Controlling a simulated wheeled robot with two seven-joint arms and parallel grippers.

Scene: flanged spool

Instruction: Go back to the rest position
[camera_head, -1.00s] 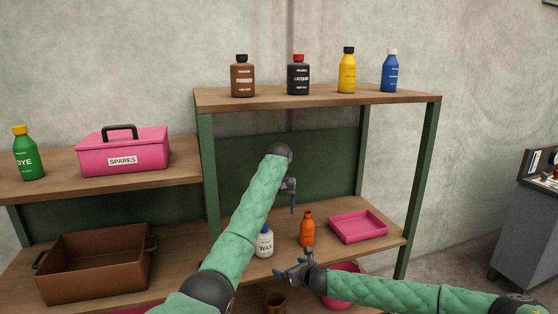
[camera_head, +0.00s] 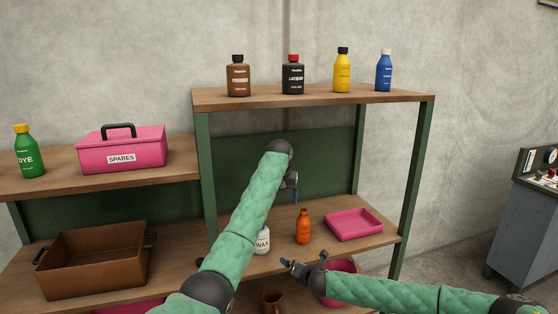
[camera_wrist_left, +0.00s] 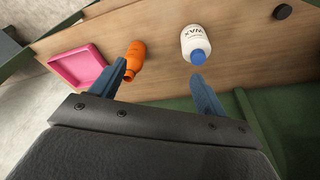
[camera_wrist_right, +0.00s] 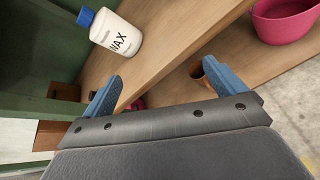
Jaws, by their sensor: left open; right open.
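My left gripper (camera_head: 294,196) is open and empty above the middle shelf, in front of the green back panel. In the left wrist view its fingers (camera_wrist_left: 157,76) are apart, with an orange bottle (camera_wrist_left: 134,58) and a white WAX bottle (camera_wrist_left: 194,44) beyond them. My right gripper (camera_head: 290,264) is low at the front edge of that shelf. In the right wrist view its fingers (camera_wrist_right: 163,74) are open with nothing between them. The WAX bottle (camera_head: 262,241) is partly hidden by my left arm in the head view.
The orange bottle (camera_head: 303,228) and a pink tray (camera_head: 354,238) share the middle shelf. Several bottles stand on the top shelf (camera_head: 315,98). A pink SPARES box (camera_head: 122,160) and a brown bin (camera_head: 92,284) are left. A brown cup (camera_head: 273,301) and pink tub sit below.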

